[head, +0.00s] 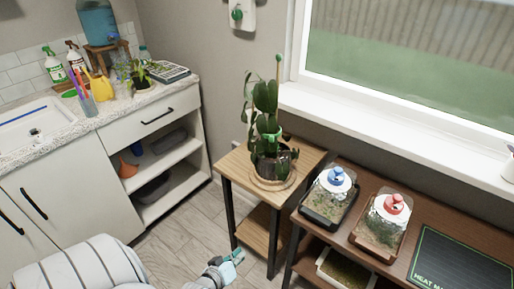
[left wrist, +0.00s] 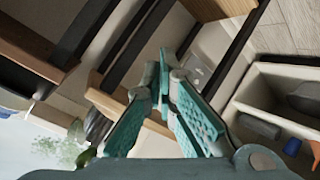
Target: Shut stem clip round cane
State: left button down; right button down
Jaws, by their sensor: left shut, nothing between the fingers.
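A leafy plant (head: 262,100) stands in a dark pot on a round saucer (head: 258,183) on the small wooden stand. A thin cane (head: 278,70) rises behind its leaves. A bright green piece (head: 271,137), seemingly the stem clip, sits low among the stems. Leaves hide part of it, and I cannot tell whether it is open or shut. My left gripper (head: 234,258) is low in front of the stand, well below and apart from the plant. It is shut and empty; its teal fingers meet in the left wrist view (left wrist: 164,75). My right gripper is not in view.
The wooden stand (head: 237,164) has a lower shelf. To its right, a brown bench (head: 345,240) holds two domed trays with blue (head: 339,177) and red (head: 394,204) knobs and a heat mat (head: 462,262). A white cabinet with open shelves (head: 165,165) is at left. Floor between is clear.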

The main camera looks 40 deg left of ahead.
pick_arm(q)
jog(key=w+a+r+n+t+y, duration=0.1)
jog(key=w+r+n+t, duration=0.2)
jog(key=r, duration=0.6)
jog(key=w+a+r+n+t+y+b, duration=0.1)
jog(key=w+r+n+t, duration=0.1)
jog(key=r+n, duration=0.5)
jog(key=w+a+r+n+t+y, duration=0.1)
jog(key=w+r+n+t, duration=0.15)
jog(key=r, duration=0.75)
jog(key=b+x, duration=0.1)
jog(key=x, duration=1.3)
jog(key=shift+w+d+m, duration=0.25)
jog(key=shift+w+m, duration=0.05)
jog(key=shift+m, duration=0.05)
jog(key=shift+r, duration=0.1)
jog(key=w+n+y+p, duration=0.1)
jog(key=w+d+n+g+y+p, duration=0.1)
jog(key=y+p, duration=0.1)
jog(key=shift+w+d+g, duration=0.15)
jog(key=shift+d+g, duration=0.1)
jog(key=shift+d, duration=0.05)
jog(key=shift+a, duration=0.1)
